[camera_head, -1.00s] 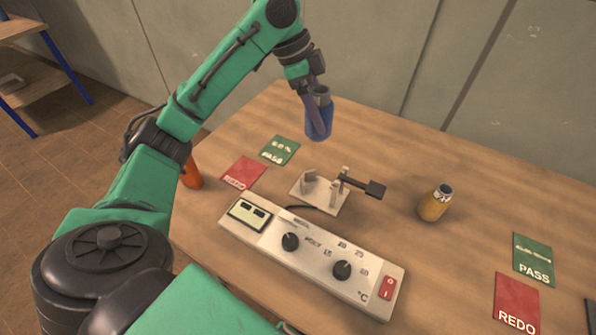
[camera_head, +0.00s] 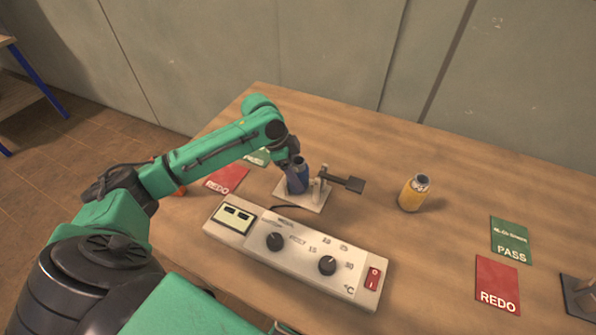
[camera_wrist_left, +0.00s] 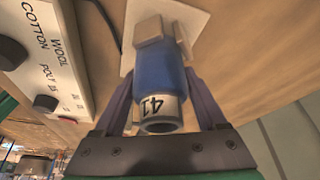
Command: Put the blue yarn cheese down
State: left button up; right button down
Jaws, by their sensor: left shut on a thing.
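The blue yarn cheese (camera_head: 298,178) is a blue cylinder with a pale, hollow end. It is at the small white stand (camera_head: 313,203) behind the control box. Whether the cheese rests on the stand cannot be told. My right gripper is not in view.
A control box (camera_head: 295,250) with dials and a red switch stands in front. A yellow yarn cheese (camera_head: 413,192) stands to the right. Red REDO cards (camera_head: 497,285) and green PASS cards (camera_head: 511,240) lie at both sides. A dark lever (camera_head: 342,183) sticks out from the stand. The back right is clear.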

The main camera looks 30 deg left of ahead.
pick_arm(q)
jog(key=o, duration=1.4)
jog(key=b+v, duration=0.1)
jog(key=v, duration=1.1)
jog(key=shift+r, duration=0.1)
